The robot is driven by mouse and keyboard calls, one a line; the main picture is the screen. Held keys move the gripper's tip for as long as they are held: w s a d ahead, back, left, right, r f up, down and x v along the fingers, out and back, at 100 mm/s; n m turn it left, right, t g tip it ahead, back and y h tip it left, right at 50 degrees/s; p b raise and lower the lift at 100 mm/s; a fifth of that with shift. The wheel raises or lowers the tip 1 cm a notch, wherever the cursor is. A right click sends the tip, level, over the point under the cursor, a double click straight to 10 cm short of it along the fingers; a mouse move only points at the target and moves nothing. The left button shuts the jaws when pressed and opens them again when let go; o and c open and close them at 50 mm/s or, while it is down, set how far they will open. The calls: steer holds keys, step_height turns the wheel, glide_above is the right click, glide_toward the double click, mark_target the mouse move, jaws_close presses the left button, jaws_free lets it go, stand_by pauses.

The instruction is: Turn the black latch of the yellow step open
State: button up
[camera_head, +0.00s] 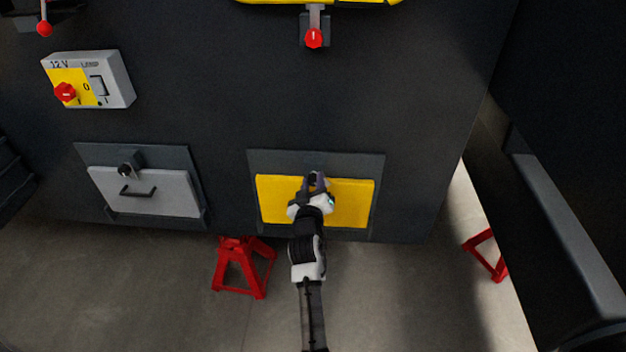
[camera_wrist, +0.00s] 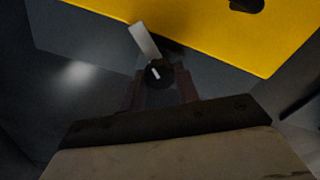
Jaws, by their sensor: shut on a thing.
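The yellow step (camera_head: 353,202) is a flat panel set in a dark grey frame low on the chassis wall. It also shows at the upper right of the wrist view (camera_wrist: 225,30). The black latch (camera_wrist: 158,72) is a round knob with a white mark, seen between my fingers in the wrist view. A light grey bar (camera_wrist: 144,41) sticks out beside it, slanting to the upper left. My gripper (camera_head: 314,183) is at the top middle of the step and shut on the latch. In the head view my gripper mostly hides the latch.
A grey panel (camera_head: 170,192) with a handle and a black knob (camera_head: 125,169) is at left. Above it is a 12 V switch box (camera_head: 117,80). A red-tipped lever (camera_head: 314,38) hangs above the step. Red stands (camera_head: 240,268) are on the floor below.

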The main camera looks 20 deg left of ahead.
steer(key=n+p, duration=0.2)
steer(key=n, duration=0.2)
steer(key=shift+r+n, duration=0.15)
steer(key=shift+n, duration=0.15)
steer(key=shift+n+p, duration=1.15)
steer(key=shift+n, duration=0.55)
steer(key=shift+f+n, duration=0.2)
steer(key=shift+n, duration=0.1)
steer(key=o, duration=1)
steer(key=shift+c, duration=0.2)
steer(key=shift+s, duration=0.2)
